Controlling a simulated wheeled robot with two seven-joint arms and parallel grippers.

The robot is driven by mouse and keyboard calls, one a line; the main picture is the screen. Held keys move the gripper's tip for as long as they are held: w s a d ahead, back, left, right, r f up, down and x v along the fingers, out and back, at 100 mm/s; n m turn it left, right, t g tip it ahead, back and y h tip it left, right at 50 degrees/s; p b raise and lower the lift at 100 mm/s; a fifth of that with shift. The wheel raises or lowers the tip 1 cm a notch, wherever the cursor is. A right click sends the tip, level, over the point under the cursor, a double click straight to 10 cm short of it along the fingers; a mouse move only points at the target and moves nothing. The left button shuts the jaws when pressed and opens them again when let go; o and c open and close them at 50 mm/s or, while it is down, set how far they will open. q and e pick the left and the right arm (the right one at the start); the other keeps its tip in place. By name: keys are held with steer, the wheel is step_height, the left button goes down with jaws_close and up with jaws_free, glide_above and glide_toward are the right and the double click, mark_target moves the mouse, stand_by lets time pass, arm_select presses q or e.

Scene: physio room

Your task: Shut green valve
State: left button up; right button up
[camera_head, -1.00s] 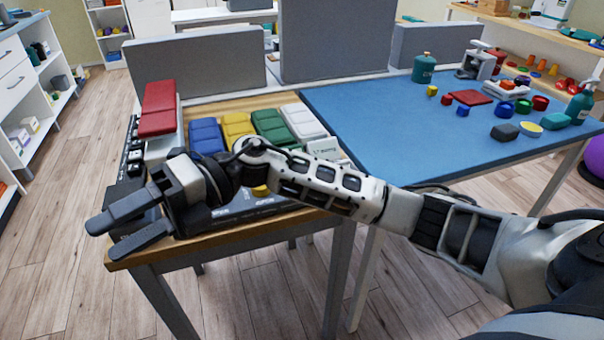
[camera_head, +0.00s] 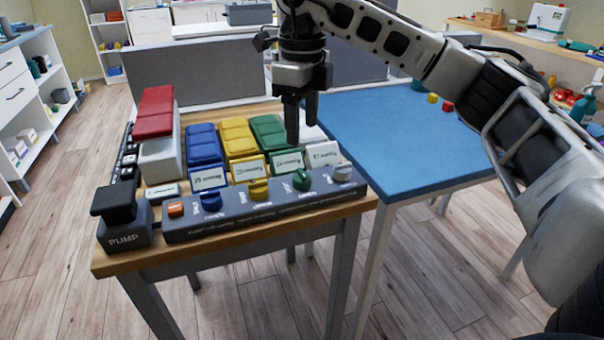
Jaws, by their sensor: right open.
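The green valve (camera_head: 301,180) is a small knob on the dark grey valve panel (camera_head: 265,211) at the front of the wooden table. It sits between the yellow knob (camera_head: 258,189) and the white knob (camera_head: 342,173). My right gripper (camera_head: 301,125) points down, open and empty. In the picture it is above the green valve, in front of the green and white cushions, and apart from the knob. The panel's small printed labels are too blurred to read fully. My left gripper is out of view.
A blue knob (camera_head: 211,200) and an orange button (camera_head: 175,209) share the panel. A black PUMP block (camera_head: 121,219) stands at its left. Blue, yellow and green cushions (camera_head: 269,134) with label cards lie behind. A blue-topped table (camera_head: 395,135) adjoins on the right.

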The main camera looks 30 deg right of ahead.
mark_target(302, 172)
step_height(302, 172, down, 10)
steer(key=shift+f+b, duration=0.25)
steer(key=shift+b, duration=0.2)
steer(key=c, duration=1)
